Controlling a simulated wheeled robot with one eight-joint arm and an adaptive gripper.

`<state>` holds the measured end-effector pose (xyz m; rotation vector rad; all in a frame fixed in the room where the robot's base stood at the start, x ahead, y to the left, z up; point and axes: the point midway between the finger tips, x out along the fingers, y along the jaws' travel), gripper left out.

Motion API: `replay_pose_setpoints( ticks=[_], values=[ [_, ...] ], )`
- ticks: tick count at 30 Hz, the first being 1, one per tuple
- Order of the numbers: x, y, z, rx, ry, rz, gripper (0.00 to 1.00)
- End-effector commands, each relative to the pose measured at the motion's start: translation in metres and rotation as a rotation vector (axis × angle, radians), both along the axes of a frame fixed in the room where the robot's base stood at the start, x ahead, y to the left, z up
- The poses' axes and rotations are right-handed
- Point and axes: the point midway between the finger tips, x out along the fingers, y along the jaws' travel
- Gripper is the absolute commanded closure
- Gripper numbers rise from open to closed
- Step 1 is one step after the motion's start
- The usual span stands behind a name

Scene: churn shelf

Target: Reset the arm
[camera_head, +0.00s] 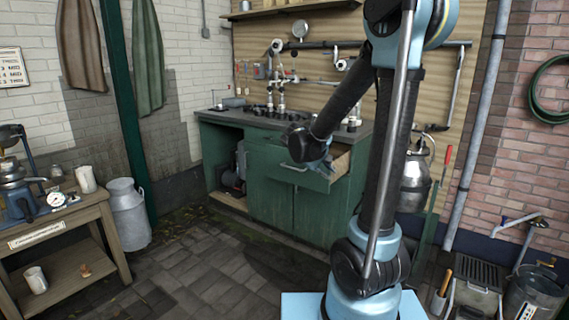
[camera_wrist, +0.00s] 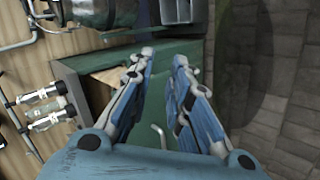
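My gripper (camera_wrist: 165,65) shows in the wrist view with its two blue-and-grey fingers apart and nothing between them. In the head view my gripper (camera_head: 318,165) is small and partly hidden by my own arm, in front of the green cabinet (camera_head: 270,205). Below it is a drawer (camera_head: 300,172) pulled out of the cabinet, with its pale inner side showing at the right. In the wrist view the green drawer front (camera_wrist: 150,110) lies behind the fingers, with a metal handle (camera_wrist: 160,138) near them. I cannot tell whether the gripper touches the drawer.
A wooden side table (camera_head: 60,235) with a mug and a gauge stands at the left, beside a milk can (camera_head: 128,215). A metal tank (camera_head: 416,180) is right of the cabinet. A bucket (camera_head: 535,292) stands at the lower right. The paved floor (camera_head: 195,265) is clear in the middle.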

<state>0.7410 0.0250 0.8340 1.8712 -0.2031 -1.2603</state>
Motion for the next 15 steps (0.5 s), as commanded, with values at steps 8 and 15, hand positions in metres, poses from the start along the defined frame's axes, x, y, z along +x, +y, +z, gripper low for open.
replay_pose_setpoints(
  ticks=[8,15],
  values=[
    [-0.068,-0.033,-0.001,0.148,0.058,-0.090,0.82],
    [-0.126,-0.049,-0.008,0.279,0.099,-0.163,0.82]
  ],
)
